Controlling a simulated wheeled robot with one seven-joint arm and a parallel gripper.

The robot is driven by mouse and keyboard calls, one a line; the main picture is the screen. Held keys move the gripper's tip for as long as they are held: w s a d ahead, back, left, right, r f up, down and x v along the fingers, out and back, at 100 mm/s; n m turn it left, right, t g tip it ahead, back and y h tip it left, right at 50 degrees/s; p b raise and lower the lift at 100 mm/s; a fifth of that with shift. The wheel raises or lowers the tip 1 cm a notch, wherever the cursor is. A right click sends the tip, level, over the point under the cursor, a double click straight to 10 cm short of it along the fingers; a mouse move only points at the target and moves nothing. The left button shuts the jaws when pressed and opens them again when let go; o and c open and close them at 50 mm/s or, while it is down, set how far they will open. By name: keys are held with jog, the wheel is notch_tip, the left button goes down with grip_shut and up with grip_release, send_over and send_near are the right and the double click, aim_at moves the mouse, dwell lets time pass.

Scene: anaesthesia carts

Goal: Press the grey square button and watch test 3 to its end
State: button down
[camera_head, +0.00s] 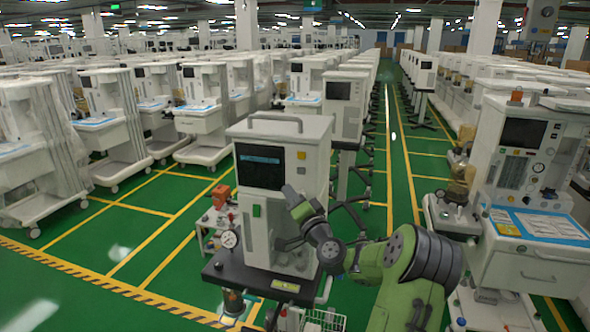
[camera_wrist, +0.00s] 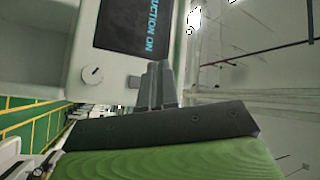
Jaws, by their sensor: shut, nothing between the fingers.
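The near cart (camera_head: 280,135) is a white anaesthesia unit with a dark screen (camera_head: 260,165) on its front. In the wrist view the screen (camera_wrist: 130,22) shows blue text, partly cut off, ending in "UCTION ON". A small grey square button (camera_wrist: 134,82) sits on the white panel beside the screen, close to the fingertips. My gripper (camera_wrist: 158,66) is shut and empty, its fingers pointing at the panel next to the button. Whether they touch anything I cannot tell. In the head view my gripper (camera_head: 289,190) is at the panel right of and below the screen; the grey button cannot be made out there.
A round knob (camera_wrist: 92,75) is on the same panel. Another cart (camera_head: 530,165) stands at right. Green aisle floor (camera_head: 130,240) is free at left.

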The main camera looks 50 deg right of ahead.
aim_at(301, 171)
jog(key=shift+w+d+p, duration=0.7)
jog(key=shift+d+p, duration=0.15)
jog(key=shift+d, duration=0.45)
jog(key=shift+w+d+p, duration=0.65)
jog(key=shift+d+p, duration=0.25)
jog(key=shift+d, duration=0.35)
jog(key=shift+w+d+p, duration=0.7)
jog(key=shift+d+p, duration=0.15)
jog(key=shift+d, duration=0.45)
jog(key=shift+d, duration=0.1)
jog(key=shift+w+d, duration=0.2)
jog(key=shift+d, duration=0.05)
jog(key=shift+w+d, duration=0.2)
jog(key=shift+d, duration=0.2)
jog(key=shift+b, duration=0.3)
jog(key=shift+s+a+b, duration=0.4)
jog(key=shift+a+b, duration=0.2)
jog(key=shift+a, duration=0.15)
